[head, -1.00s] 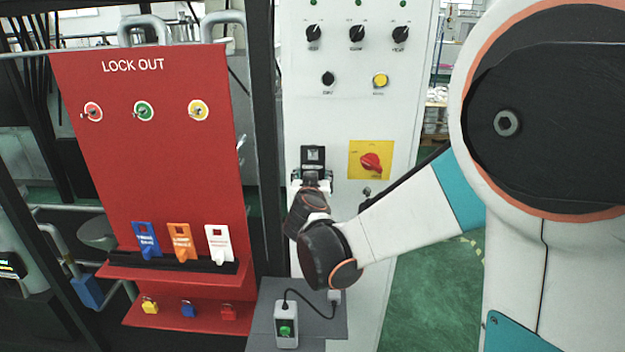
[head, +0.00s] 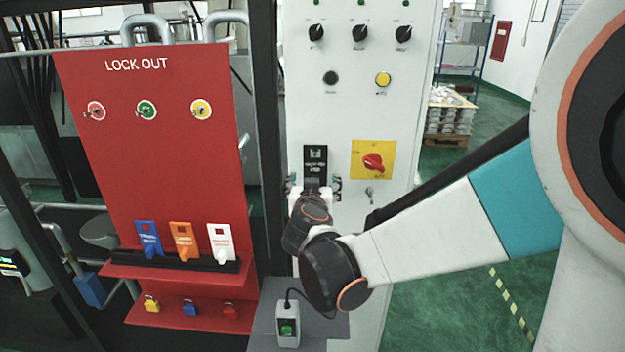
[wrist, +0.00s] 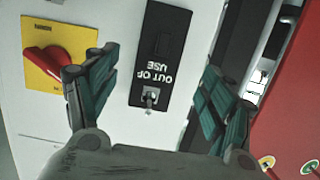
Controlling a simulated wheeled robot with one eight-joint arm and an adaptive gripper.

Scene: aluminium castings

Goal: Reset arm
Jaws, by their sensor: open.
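My gripper (wrist: 152,95) is open in the wrist view, its two teal-padded fingers spread on either side of a black "OUT OF USE" plate (wrist: 160,62) on the white cabinet. The plate has a small key-like metal part at its end. Nothing is held between the fingers. In the head view my gripper (head: 315,187) is at the cabinet front, just below the black plate (head: 315,160). The fingertips are partly hidden by my wrist there.
A red rotary switch on a yellow plate (head: 373,160) is right of the gripper. The red lock-out board (head: 185,185) with tags and padlocks stands left. A small box with a green button (head: 287,325) sits on a grey shelf (head: 262,330) below. Open floor lies right.

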